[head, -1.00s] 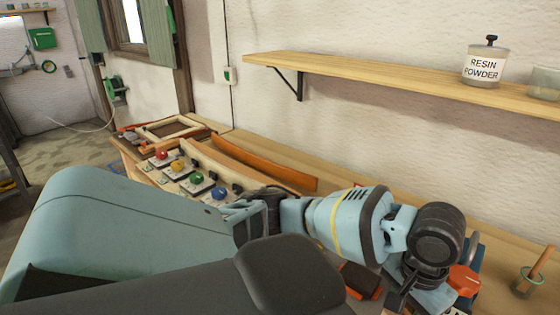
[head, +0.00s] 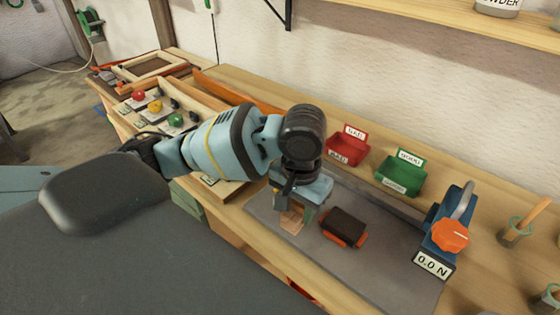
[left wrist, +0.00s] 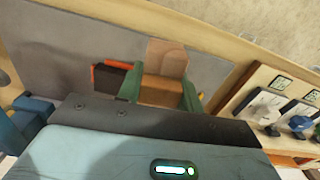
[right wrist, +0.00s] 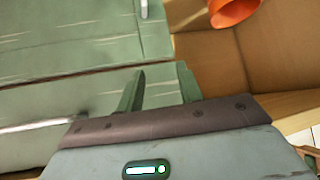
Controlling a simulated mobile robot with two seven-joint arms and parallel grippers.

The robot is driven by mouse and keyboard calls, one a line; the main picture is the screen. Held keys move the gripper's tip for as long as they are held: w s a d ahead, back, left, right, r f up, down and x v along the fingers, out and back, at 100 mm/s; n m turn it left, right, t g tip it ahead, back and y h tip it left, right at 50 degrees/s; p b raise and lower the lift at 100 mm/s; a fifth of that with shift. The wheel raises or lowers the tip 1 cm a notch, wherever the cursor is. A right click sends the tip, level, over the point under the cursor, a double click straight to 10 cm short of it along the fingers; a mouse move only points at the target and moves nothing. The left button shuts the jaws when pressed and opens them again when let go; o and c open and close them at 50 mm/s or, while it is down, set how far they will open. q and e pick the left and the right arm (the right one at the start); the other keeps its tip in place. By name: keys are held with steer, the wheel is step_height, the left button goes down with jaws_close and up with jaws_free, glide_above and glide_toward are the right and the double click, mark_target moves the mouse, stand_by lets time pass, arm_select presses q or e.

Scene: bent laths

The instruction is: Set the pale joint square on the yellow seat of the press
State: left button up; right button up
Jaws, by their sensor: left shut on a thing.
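My left gripper (head: 293,208) is over the grey mat (head: 385,262). It is shut on the pale joint (head: 291,222), a tan piece partly hidden under the gripper. In the left wrist view the joint (left wrist: 166,58) stands out between the green fingers. I cannot tell whether it touches the mat. The press (head: 445,232), blue with an orange knob and a 0.0 N display, stands to the right. I cannot make out its yellow seat in the head view. My right gripper (right wrist: 160,88) is open and empty, shown only in the right wrist view, near green panels.
A dark brown block with orange sides (head: 343,226) lies on the mat just right of my left gripper. A red bin (head: 347,150) and a green bin (head: 402,176) stand behind. A panel with coloured knobs (head: 155,107) is at the left. The mat's front right is clear.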

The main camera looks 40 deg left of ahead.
arm_select(q)
steer(key=shift+w+a+m, duration=0.2)
steer(key=shift+w+m, duration=0.15)
steer(key=shift+m, duration=0.25)
steer(key=w+a+f+m, duration=0.1)
steer(key=w+a+m, duration=0.7)
steer(key=m, duration=0.9)
steer(key=shift+w+f+m, duration=0.25)
steer(key=shift+w+m, duration=0.15)
steer(key=shift+w, duration=0.5)
arm_select(e)
steer(key=shift+w+r, duration=0.15)
steer(key=shift+r, duration=0.1)
arm_select(q)
steer(key=shift+f, duration=0.15)
arm_select(e)
steer(key=shift+f, duration=0.1)
